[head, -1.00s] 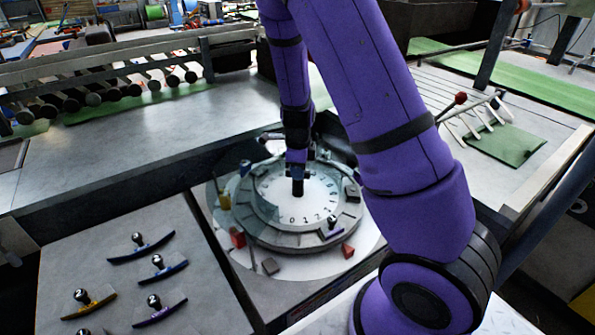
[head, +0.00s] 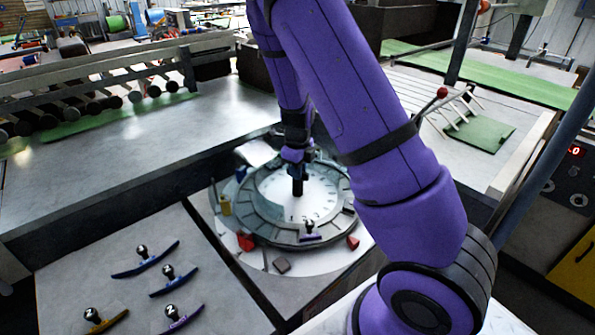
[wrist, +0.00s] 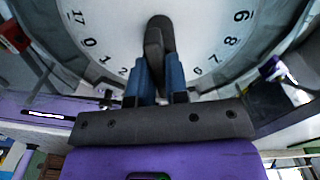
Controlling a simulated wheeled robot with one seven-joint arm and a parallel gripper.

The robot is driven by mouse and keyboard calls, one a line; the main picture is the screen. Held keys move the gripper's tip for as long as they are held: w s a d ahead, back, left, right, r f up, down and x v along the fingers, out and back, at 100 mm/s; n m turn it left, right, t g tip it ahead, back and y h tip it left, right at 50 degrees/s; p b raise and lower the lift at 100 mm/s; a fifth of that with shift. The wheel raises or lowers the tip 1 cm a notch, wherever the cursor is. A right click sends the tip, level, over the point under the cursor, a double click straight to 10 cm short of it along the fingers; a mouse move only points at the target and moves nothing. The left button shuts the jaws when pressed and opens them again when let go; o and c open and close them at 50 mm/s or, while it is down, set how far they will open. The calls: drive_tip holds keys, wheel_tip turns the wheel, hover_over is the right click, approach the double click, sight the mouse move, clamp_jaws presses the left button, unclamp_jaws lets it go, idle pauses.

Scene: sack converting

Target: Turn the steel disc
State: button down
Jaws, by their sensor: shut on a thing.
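The steel disc (head: 318,199) is a pale round plate with numbers near its edge, inside a grey segmented ring (head: 266,228). It also shows in the wrist view (wrist: 110,40), with numbers along its near side. A dark upright post (head: 298,188) stands at its middle. My gripper (head: 297,172) comes down from above and is shut on this post. In the wrist view, the blue fingers of my gripper (wrist: 158,80) close around the dark post (wrist: 158,35). A purple piece with a black knob (head: 310,231) sits on the ring's near side. My arm hides part of the disc's far side.
Red blocks (head: 246,241) (head: 353,242), a dark block (head: 282,266) and a yellow piece (head: 226,205) stand around the ring. Several knobbed curved pieces lie on the grey panel (head: 80,225) at front left. A green pad (head: 480,138) lies at right.

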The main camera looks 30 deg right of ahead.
drive_tip(key=shift+m, duration=9.3)
drive_tip(key=c, duration=1.1)
unclamp_jaws()
wheel_tip(320, 180, up, 11)
drive_tip(key=shift+f, duration=0.1)
